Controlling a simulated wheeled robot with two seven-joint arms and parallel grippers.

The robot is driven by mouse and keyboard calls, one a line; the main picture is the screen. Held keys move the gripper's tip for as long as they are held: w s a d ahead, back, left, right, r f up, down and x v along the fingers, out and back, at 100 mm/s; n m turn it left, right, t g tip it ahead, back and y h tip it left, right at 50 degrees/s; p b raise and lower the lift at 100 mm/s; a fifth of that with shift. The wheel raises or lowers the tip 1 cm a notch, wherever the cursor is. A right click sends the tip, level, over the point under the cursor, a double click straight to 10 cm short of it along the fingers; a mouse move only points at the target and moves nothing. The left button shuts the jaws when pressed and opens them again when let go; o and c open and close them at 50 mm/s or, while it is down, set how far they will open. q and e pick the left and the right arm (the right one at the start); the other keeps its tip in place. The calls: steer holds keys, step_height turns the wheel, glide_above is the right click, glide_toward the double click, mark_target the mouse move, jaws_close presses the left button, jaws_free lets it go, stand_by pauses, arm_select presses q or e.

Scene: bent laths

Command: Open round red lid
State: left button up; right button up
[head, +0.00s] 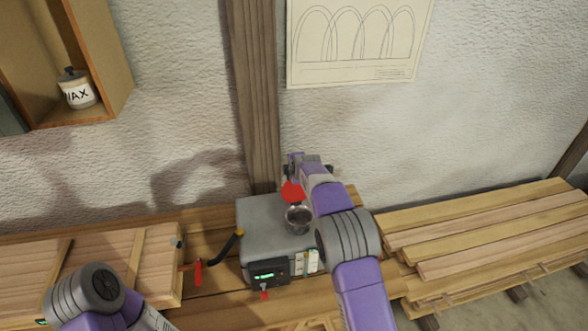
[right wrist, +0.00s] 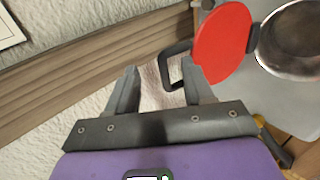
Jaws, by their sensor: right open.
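The round red lid (head: 292,191) stands raised on its hinge beside a round metal opening (head: 298,217) on top of a grey box (head: 262,212). The opening is uncovered. In the right wrist view, the lid (right wrist: 222,43) is tilted up, with the metal opening (right wrist: 290,42) to its right. A dark loop handle (right wrist: 164,72) sticks out from the lid's outer face. My right gripper (right wrist: 160,78) is open, and the loop shows between its fingers, close to the right one. In the head view, my right gripper (head: 310,165) is behind the lid, partly hidden by its arm. My left gripper is out of view.
The box has a green-lit panel (head: 268,275) and a black-handled lever (head: 228,245) on its left. A red clamp (head: 198,273) is beside it. Stacked boards (head: 480,235) lie right. A wooden post (head: 255,95) and wall stand close behind.

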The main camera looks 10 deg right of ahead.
steer(key=shift+s+f, duration=0.1)
steer(key=shift+f, duration=0.1)
steer(key=b+v, duration=0.1)
steer(key=v, duration=0.8)
steer(key=shift+b, duration=0.3)
steer(key=s+r+b, duration=0.2)
steer(key=s+b, duration=0.1)
steer(key=s, duration=1.1)
